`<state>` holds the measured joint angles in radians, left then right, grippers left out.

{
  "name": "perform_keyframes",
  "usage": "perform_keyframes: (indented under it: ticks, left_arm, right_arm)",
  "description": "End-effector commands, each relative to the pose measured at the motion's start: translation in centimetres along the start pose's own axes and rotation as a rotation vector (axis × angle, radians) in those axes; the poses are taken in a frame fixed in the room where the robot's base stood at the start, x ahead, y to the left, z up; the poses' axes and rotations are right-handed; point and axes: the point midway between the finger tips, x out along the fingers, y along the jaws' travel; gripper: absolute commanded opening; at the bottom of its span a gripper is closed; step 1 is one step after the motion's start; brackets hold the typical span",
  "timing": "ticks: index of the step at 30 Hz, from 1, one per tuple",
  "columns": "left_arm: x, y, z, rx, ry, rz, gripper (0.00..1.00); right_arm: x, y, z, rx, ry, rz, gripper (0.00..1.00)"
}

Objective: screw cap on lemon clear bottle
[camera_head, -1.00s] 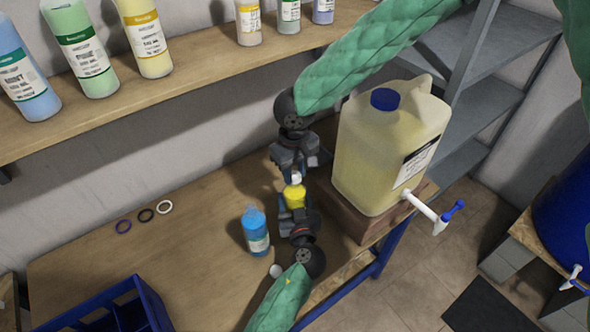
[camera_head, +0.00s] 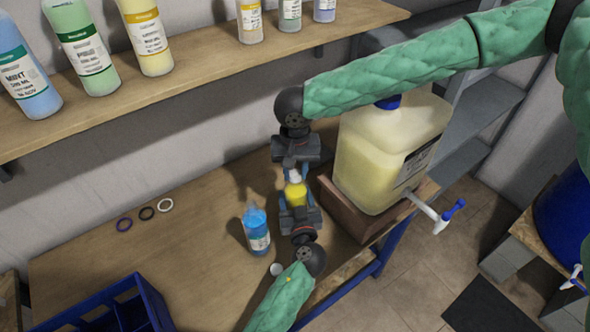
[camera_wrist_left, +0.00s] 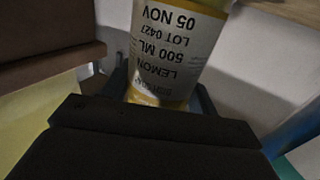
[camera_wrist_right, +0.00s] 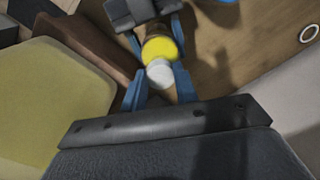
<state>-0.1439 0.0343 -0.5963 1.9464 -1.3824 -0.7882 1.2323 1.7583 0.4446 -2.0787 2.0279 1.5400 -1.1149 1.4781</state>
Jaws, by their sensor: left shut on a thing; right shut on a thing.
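The lemon bottle (camera_head: 296,194) is yellow and stands upright on the bench. My left gripper (camera_head: 297,200), coming from below, is shut around its body. The left wrist view shows its white label (camera_wrist_left: 180,50) with "LEMON 500 ML", upside down, between the fingers. A white cap (camera_head: 294,175) sits at the bottle's top. My right gripper (camera_head: 294,170) is shut on it from the far side. In the right wrist view the cap (camera_wrist_right: 159,73) lies between the blue fingertips, in line with the yellow bottle (camera_wrist_right: 159,49). The threads are hidden, so I cannot tell how tight it is.
A blue bottle (camera_head: 256,235) stands close on the left. A loose white cap (camera_head: 277,269) lies near my left forearm. A large jug (camera_head: 385,150) on a wooden block (camera_head: 345,212) stands close on the right.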

Motion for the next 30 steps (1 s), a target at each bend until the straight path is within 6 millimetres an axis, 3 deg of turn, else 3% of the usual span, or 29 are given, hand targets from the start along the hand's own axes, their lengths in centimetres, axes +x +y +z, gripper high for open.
perform_keyframes:
  ticks: [3,4,6,7,17,30]
  left_arm:
    - [-0.1,0.0,0.1,-0.001,-0.002,0.000,0.00]
    - [-0.1,0.0,0.1,-0.001,-0.002,0.000,0.00]
    - [-0.1,0.0,0.1,-0.001,-0.002,0.000,0.00]
    - [-0.1,0.0,0.1,-0.001,-0.002,0.000,0.00]
    - [-0.1,-0.1,0.1,0.000,-0.002,-0.001,0.00]
    - [0.0,-0.1,0.1,0.000,-0.001,-0.002,0.00]
  right_arm:
    - [-0.1,0.1,-0.3,0.002,0.005,0.001,0.09]
    - [-0.1,0.1,-0.3,0.002,0.005,0.001,0.35]
    - [-0.1,0.1,-0.3,0.002,0.005,0.001,0.49]
    - [-0.1,0.1,-0.3,0.002,0.005,0.001,0.51]
    - [-0.3,0.1,-0.2,0.000,0.003,0.001,0.51]
    - [-4.4,0.1,-0.2,0.000,0.003,0.002,0.51]
